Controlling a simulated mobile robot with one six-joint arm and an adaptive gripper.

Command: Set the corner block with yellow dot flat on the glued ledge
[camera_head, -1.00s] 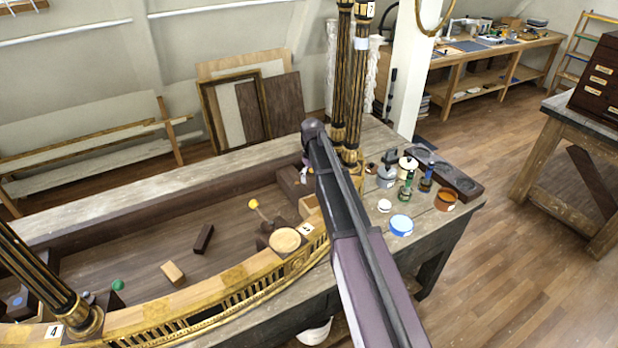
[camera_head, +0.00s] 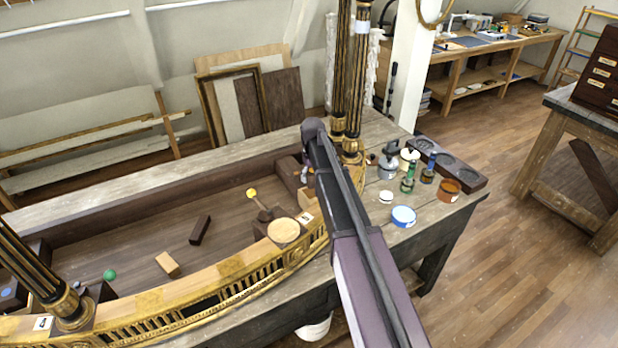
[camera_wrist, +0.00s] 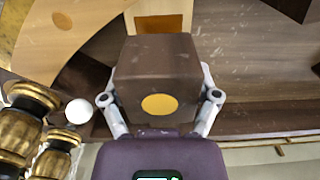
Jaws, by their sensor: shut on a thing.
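The dark brown corner block (camera_wrist: 150,62) with a yellow dot on its near face is between the two fingers of my gripper (camera_wrist: 161,92) in the wrist view. My gripper is shut on it. In the head view my gripper (camera_head: 304,173) is mostly hidden behind my own arm, above the far right end of the console. Beyond the block, the wrist view shows pale wood with a small amber-brown patch (camera_wrist: 158,22), which may be the glued ledge. The block hides part of the wood below it; I cannot see contact.
Gilt black columns (camera_head: 350,90) stand close to the gripper, also at the wrist view's left (camera_wrist: 28,110). Loose blocks (camera_head: 200,230) lie inside the console.

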